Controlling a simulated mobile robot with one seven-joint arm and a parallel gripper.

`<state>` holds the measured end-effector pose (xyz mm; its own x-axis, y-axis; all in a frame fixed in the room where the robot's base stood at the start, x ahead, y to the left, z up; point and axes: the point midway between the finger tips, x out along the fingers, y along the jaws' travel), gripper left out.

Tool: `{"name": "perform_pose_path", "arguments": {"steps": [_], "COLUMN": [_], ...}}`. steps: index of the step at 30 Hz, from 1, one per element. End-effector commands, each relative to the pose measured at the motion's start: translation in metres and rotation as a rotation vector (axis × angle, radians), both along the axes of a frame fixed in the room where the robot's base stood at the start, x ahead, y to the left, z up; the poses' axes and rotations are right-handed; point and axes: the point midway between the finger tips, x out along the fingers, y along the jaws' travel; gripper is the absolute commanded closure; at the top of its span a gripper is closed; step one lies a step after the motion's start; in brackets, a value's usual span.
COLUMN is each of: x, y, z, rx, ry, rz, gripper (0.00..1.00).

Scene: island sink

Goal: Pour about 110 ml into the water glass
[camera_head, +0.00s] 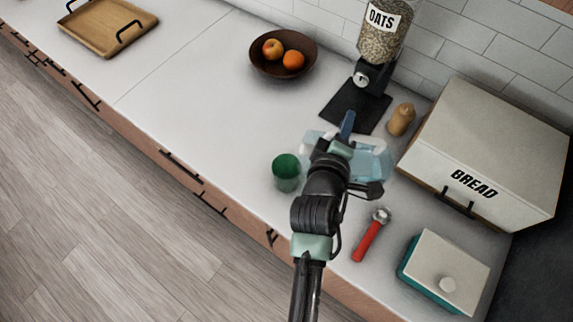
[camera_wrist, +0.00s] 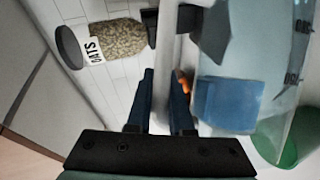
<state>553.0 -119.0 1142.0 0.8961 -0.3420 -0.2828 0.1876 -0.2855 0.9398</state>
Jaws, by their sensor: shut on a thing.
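A clear pale-blue jug (camera_head: 372,163) with measuring marks is at my gripper (camera_head: 345,132), over the counter in front of the oats dispenser. In the wrist view the jug (camera_wrist: 245,45) fills the right side, with a solid-looking blue patch (camera_wrist: 228,104) low in it. My gripper (camera_wrist: 164,90) is shut on the jug's pale upright handle. A green-topped glass-like vessel (camera_head: 286,166) stands left of my wrist, near the counter's front edge. A green rim (camera_wrist: 275,150) shows behind the jug in the wrist view. The jug's tilt and base contact are unclear, partly hidden by my arm.
The oats dispenser (camera_head: 384,30), a wooden shaker (camera_head: 401,119) and the bread box (camera_head: 490,150) stand behind and right. A red-handled tool (camera_head: 371,236) and a butter dish (camera_head: 444,272) lie right of my arm. A fruit bowl (camera_head: 283,70) stands farther left; the counter's left-middle is clear.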

Motion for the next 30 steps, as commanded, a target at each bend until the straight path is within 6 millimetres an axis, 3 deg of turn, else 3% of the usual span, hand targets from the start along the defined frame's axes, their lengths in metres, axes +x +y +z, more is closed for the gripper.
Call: {"name": "perform_pose_path", "arguments": {"steps": [17,30], "x": [0.002,0.002], "y": [0.016,0.018], "z": [0.009,0.010], "rx": [-0.078,-0.089], "ry": [-0.004,-0.004], "rz": [0.002,0.001], "gripper": [1.00,1.00]}}
